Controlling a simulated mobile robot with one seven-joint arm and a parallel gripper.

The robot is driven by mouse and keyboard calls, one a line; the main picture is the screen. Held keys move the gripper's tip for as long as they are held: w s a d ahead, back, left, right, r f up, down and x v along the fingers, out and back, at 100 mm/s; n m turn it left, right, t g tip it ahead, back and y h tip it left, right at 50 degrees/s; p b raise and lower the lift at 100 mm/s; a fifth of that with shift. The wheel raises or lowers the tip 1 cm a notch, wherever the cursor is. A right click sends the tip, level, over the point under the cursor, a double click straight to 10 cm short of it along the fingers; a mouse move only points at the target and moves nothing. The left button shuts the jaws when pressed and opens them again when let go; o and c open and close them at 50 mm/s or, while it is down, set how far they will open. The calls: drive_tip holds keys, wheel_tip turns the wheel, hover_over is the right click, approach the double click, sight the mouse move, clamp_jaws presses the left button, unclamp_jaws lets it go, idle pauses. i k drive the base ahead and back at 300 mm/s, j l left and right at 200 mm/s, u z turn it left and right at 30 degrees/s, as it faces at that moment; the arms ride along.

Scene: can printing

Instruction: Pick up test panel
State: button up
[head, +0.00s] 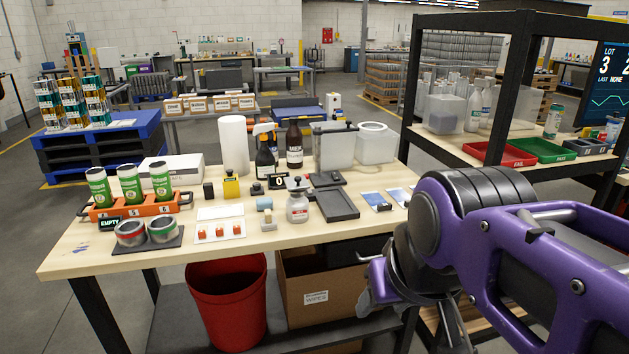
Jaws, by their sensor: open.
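Flat cards with blue and white faces lie at the right end of the wooden workbench; one (376,200) has a small dark block on it, and another (398,196) lies beside it. A plain white flat piece (220,212) lies mid-bench. I cannot tell for certain which of these is the test panel. My gripper (372,286) is open and seen at a steep angle in front of the bench's right front edge, apart from the cards. Nothing shows between its fingers. My purple arm covers the bench's right end.
The workbench (80,262) is crowded: green-white cans (130,184) in an orange rack, bottles (294,146), a dark tray (337,205) and a glass jar (297,205). A red bin (228,300) and a cardboard box (318,298) are below. A shelf with red (500,153) and green trays (545,151) stands right.

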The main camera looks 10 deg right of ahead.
sight(375, 200)
drive_tip(key=i+l+z, duration=0.3)
drive_tip(key=i+l, duration=0.55)
drive_tip(key=l, duration=0.15)
